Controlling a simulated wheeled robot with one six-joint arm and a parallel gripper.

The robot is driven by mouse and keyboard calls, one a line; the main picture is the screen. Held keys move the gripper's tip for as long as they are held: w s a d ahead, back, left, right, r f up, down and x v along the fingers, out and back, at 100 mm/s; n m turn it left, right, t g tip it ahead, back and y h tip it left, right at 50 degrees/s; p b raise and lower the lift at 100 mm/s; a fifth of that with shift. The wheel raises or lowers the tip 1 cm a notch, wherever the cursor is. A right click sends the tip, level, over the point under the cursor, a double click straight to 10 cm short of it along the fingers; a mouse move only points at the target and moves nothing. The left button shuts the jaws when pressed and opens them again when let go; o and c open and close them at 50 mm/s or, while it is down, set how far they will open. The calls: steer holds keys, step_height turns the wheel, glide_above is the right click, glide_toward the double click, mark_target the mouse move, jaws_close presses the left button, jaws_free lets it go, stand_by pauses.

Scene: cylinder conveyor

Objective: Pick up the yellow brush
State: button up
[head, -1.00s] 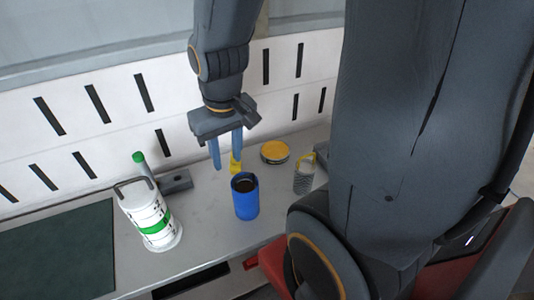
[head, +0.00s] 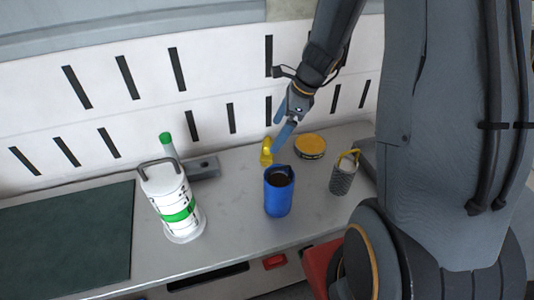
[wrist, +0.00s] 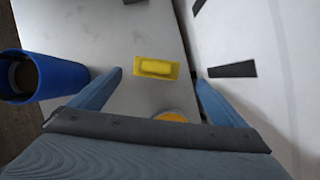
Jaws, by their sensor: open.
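The yellow brush (head: 266,151) stands on the light grey counter behind the blue cup, partly hidden by my gripper's fingers in the head view. In the wrist view the yellow brush (wrist: 156,68) shows as a small yellow block with a raised middle, beyond and between my fingertips. My gripper (head: 279,137) is open and empty, with its blue fingers apart. In the wrist view my gripper (wrist: 160,77) has one finger on each side of the brush's line, and neither is seen touching it.
The blue cup (head: 279,197) stands close in front of the brush, and left of my fingers in the wrist view (wrist: 48,78). A round yellow-topped tin (head: 310,146) and a grater-like metal thing (head: 343,175) stand right. A white canister (head: 171,203) stands left. The slotted wall (head: 210,85) is behind.

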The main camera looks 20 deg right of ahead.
mark_target(270, 142)
steer(key=x, duration=0.6)
steer(key=shift+s+a+p, duration=0.3)
steer(key=shift+a, duration=0.1)
steer(key=shift+w+a+f, duration=0.15)
steer(key=shift+f, duration=0.35)
steer(key=c, duration=1.3)
steer(key=shift+r, duration=0.15)
step_height(270, 142, up, 10)
steer(key=shift+f, duration=0.1)
steer(key=o, duration=0.7)
steer(key=c, duration=0.4)
